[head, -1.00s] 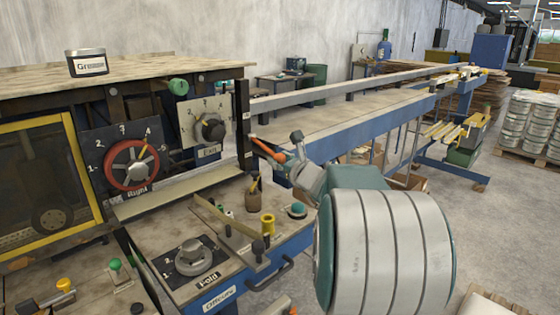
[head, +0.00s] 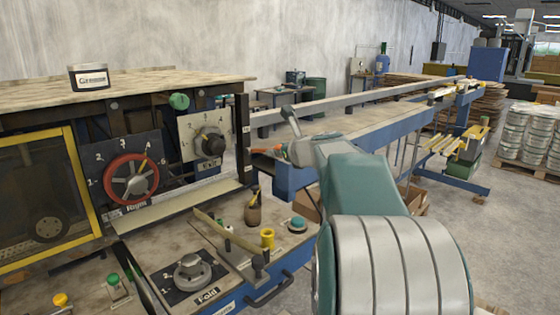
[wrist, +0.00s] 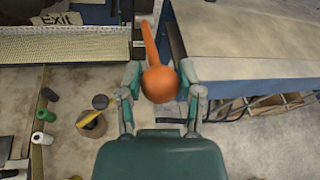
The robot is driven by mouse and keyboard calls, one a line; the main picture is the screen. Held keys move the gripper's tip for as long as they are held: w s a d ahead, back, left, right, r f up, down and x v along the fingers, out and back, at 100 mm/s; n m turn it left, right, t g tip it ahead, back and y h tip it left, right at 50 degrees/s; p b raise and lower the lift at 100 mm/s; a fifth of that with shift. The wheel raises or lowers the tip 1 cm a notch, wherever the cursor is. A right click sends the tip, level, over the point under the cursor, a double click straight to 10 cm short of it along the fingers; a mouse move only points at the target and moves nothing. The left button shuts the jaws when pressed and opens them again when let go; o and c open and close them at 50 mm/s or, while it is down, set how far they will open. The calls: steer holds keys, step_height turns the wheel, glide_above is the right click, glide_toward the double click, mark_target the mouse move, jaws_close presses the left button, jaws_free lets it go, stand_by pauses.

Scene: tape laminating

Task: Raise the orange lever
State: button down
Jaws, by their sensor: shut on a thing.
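The orange lever (wrist: 159,83) sits between my gripper's fingers in the wrist view, its round knob towards me and its shaft running up to the machine's corner post. My gripper (wrist: 161,78) is shut on it, one finger on each side of the knob. In the head view, a short stretch of the orange lever (head: 271,151) shows at the machine's right end, sticking out roughly level. My gripper (head: 287,151) is at its outer end, and my wrist hides part of the knob.
The blue-framed conveyor table (head: 365,128) extends behind my gripper to the right. The Exit dial (head: 211,145) and red Right dial (head: 131,178) are left of the lever.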

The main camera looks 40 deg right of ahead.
steer(key=r, duration=0.1)
steer(key=w+r, duration=0.1)
steer(key=r, duration=0.1)
steer(key=shift+w+a+r, duration=0.1)
steer(key=shift+w+r, duration=0.7)
steer(key=shift+r, duration=0.1)
steer(key=shift+c, duration=1.3)
jaws_free()
steer(key=v, duration=1.1)
steer(key=shift+s, duration=0.4)
